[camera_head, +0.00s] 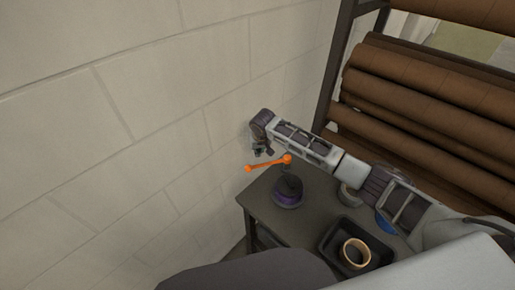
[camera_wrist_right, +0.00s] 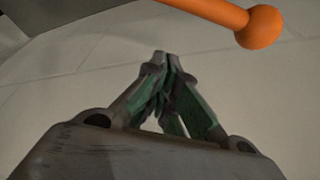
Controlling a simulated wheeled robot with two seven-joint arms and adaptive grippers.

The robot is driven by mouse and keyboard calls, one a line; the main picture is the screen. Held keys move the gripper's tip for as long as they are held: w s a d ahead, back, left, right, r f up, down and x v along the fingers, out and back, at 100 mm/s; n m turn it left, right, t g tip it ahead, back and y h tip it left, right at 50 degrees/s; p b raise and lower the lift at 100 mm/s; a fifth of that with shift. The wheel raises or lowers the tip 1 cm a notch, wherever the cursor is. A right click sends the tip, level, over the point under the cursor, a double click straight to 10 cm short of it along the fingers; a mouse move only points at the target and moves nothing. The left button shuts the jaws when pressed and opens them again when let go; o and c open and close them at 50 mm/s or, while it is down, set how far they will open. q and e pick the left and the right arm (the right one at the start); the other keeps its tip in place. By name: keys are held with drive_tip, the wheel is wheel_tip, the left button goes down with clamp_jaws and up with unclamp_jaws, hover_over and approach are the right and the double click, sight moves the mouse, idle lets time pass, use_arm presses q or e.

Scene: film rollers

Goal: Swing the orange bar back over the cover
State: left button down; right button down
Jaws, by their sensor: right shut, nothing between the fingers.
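The orange bar (camera_head: 265,163) has a ball at each end. Its right end is above a dark round piece with a purple rim (camera_head: 288,192), which looks like the cover, and its left end sticks out to the left, clear of that piece. In the right wrist view one ball end of the orange bar (camera_wrist_right: 262,27) shows at the top right. My right gripper (camera_head: 262,152) is just behind and above the bar, apart from it as far as I can see. In the wrist view its fingertips (camera_wrist_right: 162,62) are together and empty. My left gripper is out of view.
The dark table (camera_head: 262,213) stands by a pale block wall (camera_head: 150,100). A black tray (camera_head: 325,254) holds a tan ring (camera_head: 355,253). A blue item (camera_head: 384,224) sits partly under my right arm. Brown rolls (camera_head: 430,95) fill a rack at the back right.

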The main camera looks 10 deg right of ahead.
sight(268, 163)
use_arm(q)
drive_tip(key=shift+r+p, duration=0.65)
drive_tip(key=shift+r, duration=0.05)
use_arm(e)
drive_tip(key=shift+s+d+r, duration=0.1)
drive_tip(key=shift+s+r, duration=0.05)
drive_tip(key=shift+s, duration=1.75)
